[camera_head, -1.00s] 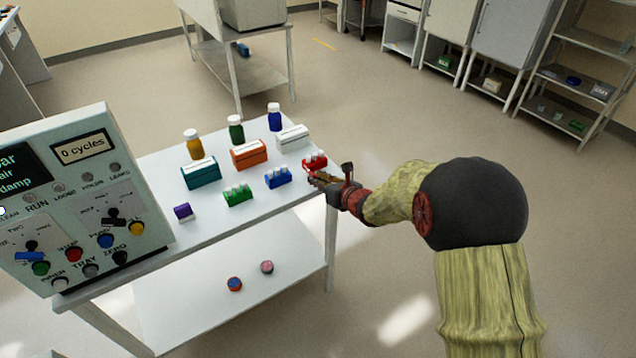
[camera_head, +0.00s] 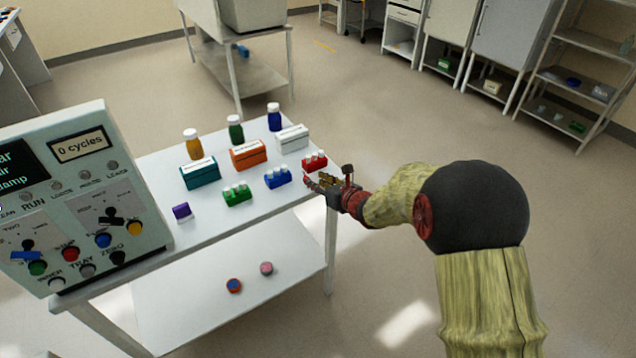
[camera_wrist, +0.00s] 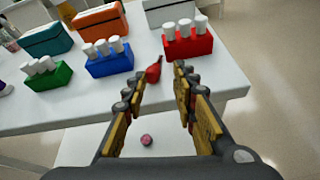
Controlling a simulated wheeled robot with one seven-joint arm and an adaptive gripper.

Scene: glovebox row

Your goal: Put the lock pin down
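A small red piece, which looks like the lock pin (camera_wrist: 153,71), lies on the white table (camera_wrist: 215,87) near its edge, in front of the red and blue vial racks. In the wrist view it sits just beyond my left fingertip. In the head view my gripper (camera_head: 314,181) is at the table's right edge, beside the red rack. The pin is too small there to tell from the fingertips.
A red rack (camera_head: 315,163), blue rack (camera_head: 278,179) and green rack (camera_head: 237,196) hold white-capped vials. Boxes and bottles stand behind them. A control panel (camera_head: 90,205) fills the left. Two small round pieces lie on the lower shelf (camera_head: 200,309). Floor to the right is clear.

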